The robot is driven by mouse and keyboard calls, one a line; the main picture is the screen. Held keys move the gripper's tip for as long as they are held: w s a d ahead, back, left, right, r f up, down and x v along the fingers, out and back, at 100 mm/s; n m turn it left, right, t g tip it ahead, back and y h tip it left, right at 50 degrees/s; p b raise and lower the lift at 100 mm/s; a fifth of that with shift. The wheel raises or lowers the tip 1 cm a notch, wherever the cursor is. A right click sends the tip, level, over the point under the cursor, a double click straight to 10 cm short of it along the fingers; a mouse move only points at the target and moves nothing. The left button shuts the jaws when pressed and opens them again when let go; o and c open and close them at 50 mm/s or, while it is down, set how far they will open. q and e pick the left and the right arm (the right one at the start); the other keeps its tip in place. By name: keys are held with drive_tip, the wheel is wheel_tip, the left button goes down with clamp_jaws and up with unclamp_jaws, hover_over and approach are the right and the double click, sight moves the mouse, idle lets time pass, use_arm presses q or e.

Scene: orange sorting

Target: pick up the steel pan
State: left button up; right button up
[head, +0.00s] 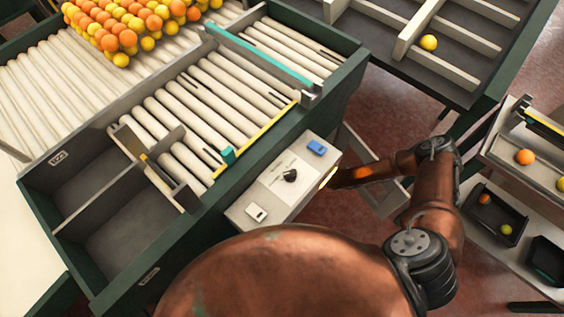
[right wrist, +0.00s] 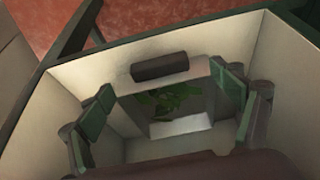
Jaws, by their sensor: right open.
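The steel pan (right wrist: 181,125) shows in the right wrist view as a grey box-shaped pan with a dark handle bar (right wrist: 160,66) on its far side. Green leaves (right wrist: 178,101) lie inside it. It sits within a pale-walled, open bin or drawer. My right gripper (right wrist: 168,88) is open, with one green-padded finger on each side of the pan; I cannot tell whether they touch it. In the head view my copper right arm (head: 436,190) reaches in beside the control box, and its gripper is hidden. My left gripper is not in view.
The pale bin wall (right wrist: 262,62) rises close around the right gripper. The green-framed roller sorter (head: 190,222) carries many oranges and lemons at the back left. A control box (head: 275,187) stands beside my right arm. Shelves with dark trays (head: 492,215) stand at right.

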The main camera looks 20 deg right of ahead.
drive_tip(key=b+x, duration=0.1)
drive_tip(key=x, duration=0.2)
drive_tip(key=shift+d+f, duration=0.15)
drive_tip(key=shift+f, duration=0.1)
drive_tip(key=shift+b+x, duration=0.45)
drive_tip(key=shift+x, duration=0.6)
drive_tip(key=shift+w+f, duration=0.15)
drive_tip(key=shift+f, duration=0.05)
drive_tip(key=c, duration=1.1)
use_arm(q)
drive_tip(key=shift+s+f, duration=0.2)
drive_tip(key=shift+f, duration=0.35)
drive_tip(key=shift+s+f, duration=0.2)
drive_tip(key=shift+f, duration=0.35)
use_arm(e)
drive_tip(key=c, duration=0.4)
